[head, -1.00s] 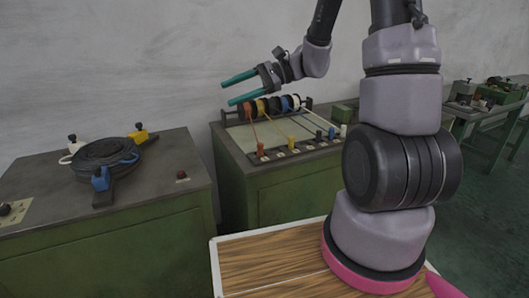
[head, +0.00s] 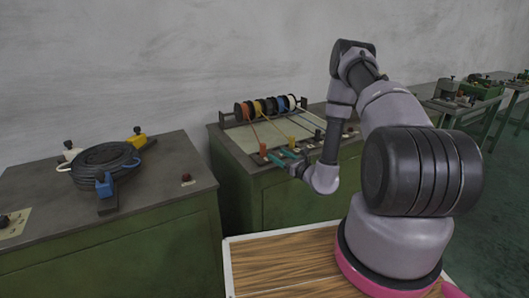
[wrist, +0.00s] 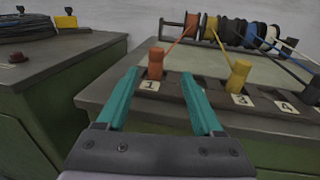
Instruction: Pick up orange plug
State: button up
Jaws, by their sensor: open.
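The orange plug (wrist: 155,63) stands upright in the slot marked 1 at the front edge of the machine top. It also shows in the head view (head: 263,149), just left of my gripper (head: 277,158). In the wrist view my gripper (wrist: 159,76) is open with two teal fingers and nothing held. The plug appears between the fingertips and a little beyond them. I cannot tell whether the fingers touch it. An orange cord runs from the plug back to an orange spool (wrist: 192,25).
A yellow plug (wrist: 239,75) stands to the right at slot 3. Several cable spools (head: 270,107) sit on a rack behind. On the left, a second bench (head: 45,184) carries a black cable coil (head: 103,158), past a gap between the two machines.

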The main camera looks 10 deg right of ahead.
aim_at(265, 147)
jog(key=x, duration=0.4)
jog(key=shift+a+r+x, duration=0.1)
jog(key=shift+x, duration=1.45)
jog(key=shift+a+r+x, duration=0.1)
jog(key=shift+a+x, duration=0.05)
jog(key=shift+x, duration=1.4)
jog(key=shift+s, duration=0.15)
grip_shut()
